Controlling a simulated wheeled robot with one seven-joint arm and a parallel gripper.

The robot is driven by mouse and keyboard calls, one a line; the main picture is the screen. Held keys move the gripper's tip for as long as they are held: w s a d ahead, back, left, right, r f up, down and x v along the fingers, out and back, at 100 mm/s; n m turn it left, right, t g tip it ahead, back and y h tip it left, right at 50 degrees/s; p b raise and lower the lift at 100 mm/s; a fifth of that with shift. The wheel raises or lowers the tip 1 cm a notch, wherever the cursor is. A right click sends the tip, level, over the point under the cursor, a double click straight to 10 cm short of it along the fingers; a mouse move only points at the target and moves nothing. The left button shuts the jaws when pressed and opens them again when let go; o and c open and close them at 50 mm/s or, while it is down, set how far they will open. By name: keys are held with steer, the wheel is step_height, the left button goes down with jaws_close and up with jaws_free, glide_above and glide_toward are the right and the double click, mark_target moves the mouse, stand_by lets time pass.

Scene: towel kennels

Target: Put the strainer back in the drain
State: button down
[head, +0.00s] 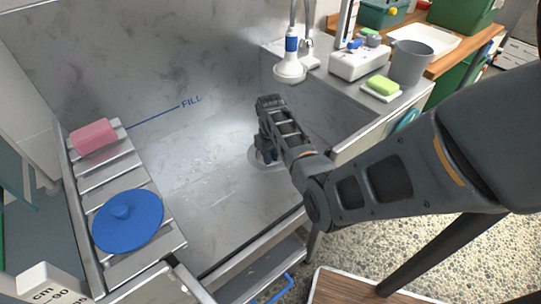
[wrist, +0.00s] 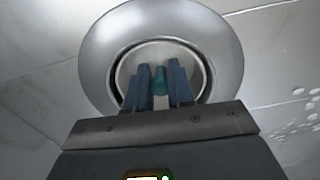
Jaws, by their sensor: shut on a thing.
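My gripper (head: 267,150) points down into the grey tub over the drain (head: 254,158), which it partly hides in the head view. In the wrist view, the two blue-grey fingers of my gripper (wrist: 159,85) are shut on the teal knob of the strainer (wrist: 160,79). The strainer's pale round plate shows behind the fingers, within the drain's wide silver ring (wrist: 101,45). A dark curved gap shows between plate and ring. I cannot tell whether the plate rests in the drain or hangs just above it.
A slatted rack (head: 104,181) at the tub's left holds a pink block (head: 93,138) and a blue knobbed disc (head: 127,222). A shower head (head: 289,70) hangs at the back. The right ledge bears green soap (head: 382,85) and a grey cup (head: 409,63). The tub floor's middle is clear.

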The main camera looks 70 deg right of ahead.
steer(key=c, duration=0.9)
jaws_free()
steer(key=shift+r, duration=0.15)
step_height(320, 180, up, 8)
steer(key=shift+f+p, duration=0.2)
steer(key=shift+p, duration=0.1)
